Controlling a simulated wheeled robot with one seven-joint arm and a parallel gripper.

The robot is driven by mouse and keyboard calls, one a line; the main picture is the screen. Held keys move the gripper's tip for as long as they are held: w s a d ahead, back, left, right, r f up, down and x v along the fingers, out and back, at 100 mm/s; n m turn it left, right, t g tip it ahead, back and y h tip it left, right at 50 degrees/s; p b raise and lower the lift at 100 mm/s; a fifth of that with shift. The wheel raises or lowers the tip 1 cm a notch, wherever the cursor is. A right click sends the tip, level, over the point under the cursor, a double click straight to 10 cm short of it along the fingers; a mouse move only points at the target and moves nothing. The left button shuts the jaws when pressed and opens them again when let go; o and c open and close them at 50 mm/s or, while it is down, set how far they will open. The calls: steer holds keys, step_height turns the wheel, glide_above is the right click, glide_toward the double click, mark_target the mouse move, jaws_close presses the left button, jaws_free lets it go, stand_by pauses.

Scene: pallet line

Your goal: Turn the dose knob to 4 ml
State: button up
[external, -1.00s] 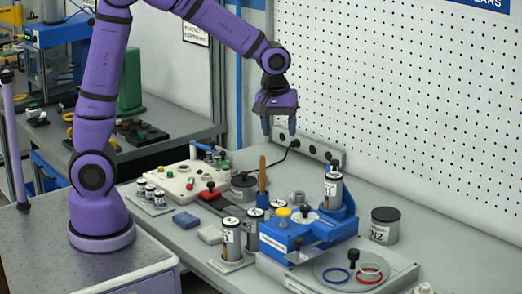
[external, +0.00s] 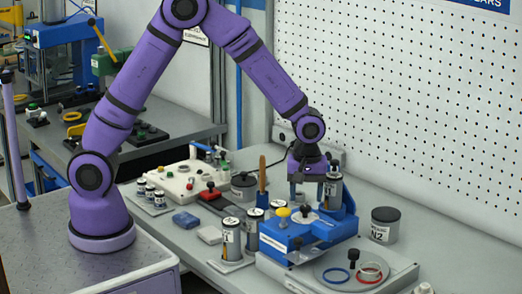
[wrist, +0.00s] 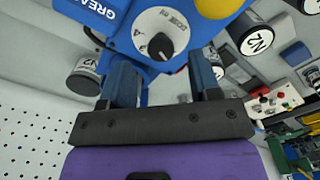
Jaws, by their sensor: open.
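The dose knob (wrist: 160,46) is a black knob on a round white dial (wrist: 146,22) lettered DOSE in the wrist view. Its pointer setting is too small to read. The dial sits on the blue dosing unit (external: 280,236), beside a yellow knob (external: 284,212), and in the external view the black knob (external: 305,209) is small. My gripper (external: 311,194) points down above and behind the dial. In the wrist view its fingers (wrist: 161,62) are apart, one toward each side of the knob, with nothing between them. They do not appear to touch it.
A canister (external: 333,190) stands in the unit's blue holder, close to my gripper. A grey N2 canister (external: 385,226) stands to the right. More canisters (external: 231,239) and a wooden handle (external: 262,175) stand to the left. The perforated wall (external: 420,110) is behind.

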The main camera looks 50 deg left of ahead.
mark_target(306, 206)
steer(key=shift+f, duration=1.6)
steer(key=c, duration=0.9)
